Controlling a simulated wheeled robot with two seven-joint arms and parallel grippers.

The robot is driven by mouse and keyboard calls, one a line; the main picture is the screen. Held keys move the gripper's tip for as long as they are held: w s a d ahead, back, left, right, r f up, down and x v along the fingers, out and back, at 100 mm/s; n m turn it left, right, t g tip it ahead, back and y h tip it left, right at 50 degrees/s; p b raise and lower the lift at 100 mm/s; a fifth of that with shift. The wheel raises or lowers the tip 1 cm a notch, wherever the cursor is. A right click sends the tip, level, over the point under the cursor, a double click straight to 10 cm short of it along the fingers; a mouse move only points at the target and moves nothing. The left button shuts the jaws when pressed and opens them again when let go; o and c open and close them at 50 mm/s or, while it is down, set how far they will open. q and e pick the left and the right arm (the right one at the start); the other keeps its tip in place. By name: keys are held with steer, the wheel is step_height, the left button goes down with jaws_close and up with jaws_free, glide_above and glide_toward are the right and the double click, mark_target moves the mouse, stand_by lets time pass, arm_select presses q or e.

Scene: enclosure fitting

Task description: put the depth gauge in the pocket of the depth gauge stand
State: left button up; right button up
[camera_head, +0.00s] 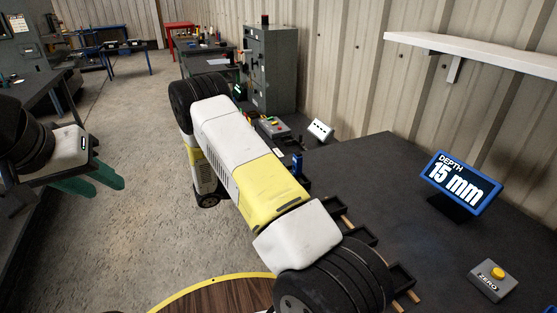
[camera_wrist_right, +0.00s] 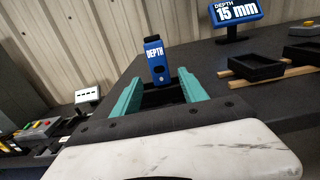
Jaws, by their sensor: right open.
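The depth gauge (camera_wrist_right: 157,62) is a blue upright block with a black top and the word DEPTH, just beyond and between the fingertips of my right gripper (camera_wrist_right: 161,82) in the right wrist view. That gripper is open, its teal fingers on either side, and empty. The gauge also shows small in the head view (camera_head: 297,166), beside my right arm, which hides the right gripper. A dark base shows below the gauge; I cannot tell whether it is the stand or its pocket. My left gripper (camera_head: 98,182) is at the far left, over the floor; its finger gap is unclear.
A blue-framed display (camera_head: 460,181) reads DEPTH 15 mm on the dark bench (camera_head: 405,160). A ZERO button box (camera_head: 493,279) stands near it. Black trays (camera_wrist_right: 257,67) sit on wooden rails. A white shelf (camera_head: 470,54) juts from the wall. A round wooden top (camera_head: 220,298) is in front.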

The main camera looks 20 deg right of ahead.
steer(key=a, duration=0.2)
steer(key=shift+s+a+r, duration=0.1)
steer(key=shift+s+a, duration=0.05)
steer(key=shift+a, duration=0.15)
steer(key=s+r+m+g+y, duration=0.4)
steer(key=s+r+m+y, duration=0.5)
steer(key=s+r, duration=0.2)
steer(key=s+a+r+m+t+y, duration=0.9)
steer(key=s+a+r+y, duration=0.1)
steer(key=s+r, duration=0.3)
steer(key=shift+s+r+y, duration=0.35)
steer(key=shift+r+y, duration=0.2)
steer(key=shift+y, duration=0.05)
